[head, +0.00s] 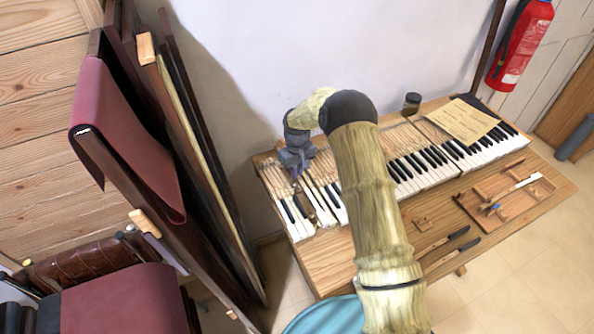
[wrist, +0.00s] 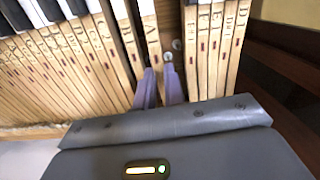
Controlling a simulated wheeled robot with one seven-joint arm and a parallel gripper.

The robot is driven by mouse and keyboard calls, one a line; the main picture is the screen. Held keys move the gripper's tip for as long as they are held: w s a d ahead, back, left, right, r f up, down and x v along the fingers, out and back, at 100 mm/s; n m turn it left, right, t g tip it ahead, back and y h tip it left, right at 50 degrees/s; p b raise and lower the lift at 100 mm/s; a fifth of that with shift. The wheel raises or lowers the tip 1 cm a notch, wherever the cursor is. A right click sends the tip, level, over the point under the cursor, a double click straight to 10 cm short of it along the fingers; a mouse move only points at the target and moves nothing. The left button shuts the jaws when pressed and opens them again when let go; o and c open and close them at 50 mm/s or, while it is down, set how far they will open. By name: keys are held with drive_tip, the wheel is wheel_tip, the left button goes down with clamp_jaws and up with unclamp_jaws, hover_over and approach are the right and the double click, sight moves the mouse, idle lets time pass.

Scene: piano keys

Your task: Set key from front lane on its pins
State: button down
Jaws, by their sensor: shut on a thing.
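A long wooden key with a white end, marked A (wrist: 152,42), runs between my gripper's two purple fingertips (wrist: 160,86) in the wrist view. My gripper is shut on it. A dark open gap with round metal pins (wrist: 176,44) lies just to the key's right. I cannot tell whether the key sits on pins or is above them. In the head view my gripper (head: 297,162) is over the left part of the keyboard (head: 425,168), at the rear wooden part of the keys. The held key's underside is hidden.
Neighbouring keys (wrist: 217,45) stand close on both sides of the held key and gap. The wooden table (head: 500,222) also bears a tray (head: 480,208), dark-handled tools (head: 450,240), a jar (head: 411,103) and a paper sheet (head: 462,121). A tall covered panel stands left.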

drive_tip(key=shift+f, duration=0.35)
idle(0.4)
drive_tip(key=c, duration=1.8)
unclamp_jaws()
drive_tip(key=shift+r+p, duration=0.5)
drive_tip(key=shift+r, duration=0.65)
drive_tip(key=o, duration=0.5)
drive_tip(key=shift+o, duration=0.2)
